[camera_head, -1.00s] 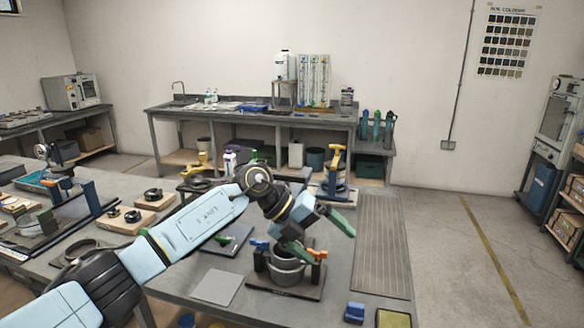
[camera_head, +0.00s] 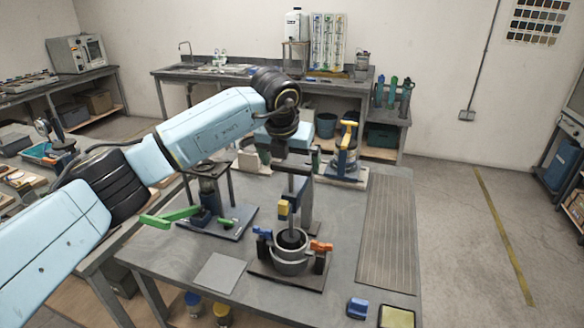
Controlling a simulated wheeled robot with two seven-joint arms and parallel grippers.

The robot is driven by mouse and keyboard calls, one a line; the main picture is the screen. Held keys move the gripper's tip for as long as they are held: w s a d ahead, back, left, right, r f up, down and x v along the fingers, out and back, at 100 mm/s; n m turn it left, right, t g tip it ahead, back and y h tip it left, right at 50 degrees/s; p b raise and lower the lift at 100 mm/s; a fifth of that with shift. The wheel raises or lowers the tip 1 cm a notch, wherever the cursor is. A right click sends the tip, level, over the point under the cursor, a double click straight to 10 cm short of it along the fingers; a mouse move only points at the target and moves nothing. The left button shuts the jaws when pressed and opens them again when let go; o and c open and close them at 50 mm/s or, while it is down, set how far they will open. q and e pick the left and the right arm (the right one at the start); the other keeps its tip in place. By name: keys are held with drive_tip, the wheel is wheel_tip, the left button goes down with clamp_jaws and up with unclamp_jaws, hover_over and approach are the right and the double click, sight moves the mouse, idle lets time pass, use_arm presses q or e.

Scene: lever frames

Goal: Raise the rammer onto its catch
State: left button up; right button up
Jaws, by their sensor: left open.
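The rammer stand is on the near bench. A slim upright rod (camera_head: 291,187) rises from a round grey mould (camera_head: 290,262) on a dark base (camera_head: 262,269). A dark round rammer foot (camera_head: 291,239) is down inside the mould. My left gripper (camera_head: 290,156) is open above the stand, by the rod's top. My wrist hides the top, and contact cannot be told. My right gripper is out of view.
A blue clamp handle (camera_head: 262,232) and an orange one (camera_head: 321,246) flank the mould. A press with a green lever (camera_head: 168,217) stands to the left, and a yellow-handled device (camera_head: 349,135) behind right. A grey plate (camera_head: 219,273) lies front left. The ribbed mat (camera_head: 388,230) is clear.

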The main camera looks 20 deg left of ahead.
sight(291, 166)
use_arm(q)
drive_tip(key=shift+p+x, duration=0.3)
drive_tip(key=shift+x, duration=1.95)
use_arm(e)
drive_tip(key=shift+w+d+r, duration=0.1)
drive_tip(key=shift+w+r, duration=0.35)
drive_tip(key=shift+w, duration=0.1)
use_arm(q)
drive_tip(key=shift+r, duration=0.1)
drive_tip(key=c, duration=1.1)
wheel_tip(291, 166, up, 9)
drive_tip(key=p, duration=0.2)
drive_tip(key=shift+w+r, duration=0.15)
drive_tip(key=shift+r, duration=0.1)
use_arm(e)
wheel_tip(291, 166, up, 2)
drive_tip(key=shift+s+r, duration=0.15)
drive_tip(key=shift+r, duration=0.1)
use_arm(q)
drive_tip(key=o, duration=1.1)
